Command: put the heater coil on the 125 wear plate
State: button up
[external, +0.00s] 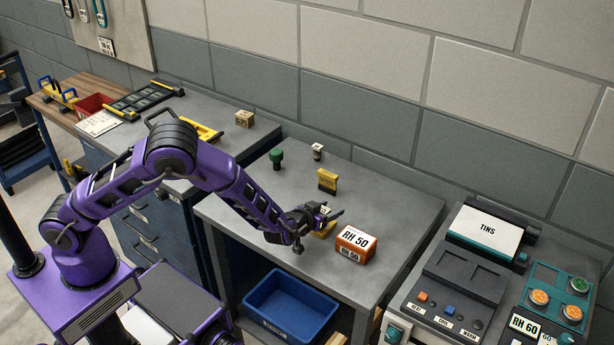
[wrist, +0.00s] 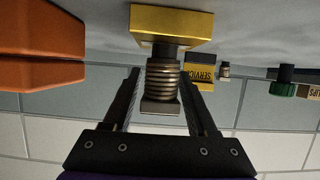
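The heater coil (wrist: 163,78) appears to be the ribbed metallic coil in the wrist view, with a dark stem and a squarish end. It stands against a yellow block (wrist: 172,24) on the bench; I cannot tell whether they are one piece. In the external view the yellow block (external: 325,230) shows partly under my gripper (external: 330,213), which hides the coil. In the wrist view my gripper (wrist: 161,80) has its fingers apart, one on each side of the coil, with a visible gap on the left. I cannot make out a label 125 on anything.
An orange RH 50 box (external: 355,243) stands close to the right of my gripper. A yellow SERVICE block (external: 327,180), a green-topped knob (external: 276,158) and a small pale item (external: 317,150) stand behind. The grey bench (external: 375,192) is clear at back right. A blue bin (external: 290,303) sits below.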

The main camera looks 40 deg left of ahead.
jog(key=shift+o, duration=0.7)
jog(key=shift+r, duration=0.25)
jog(key=v, duration=1.2)
jog(key=shift+p, duration=0.45)
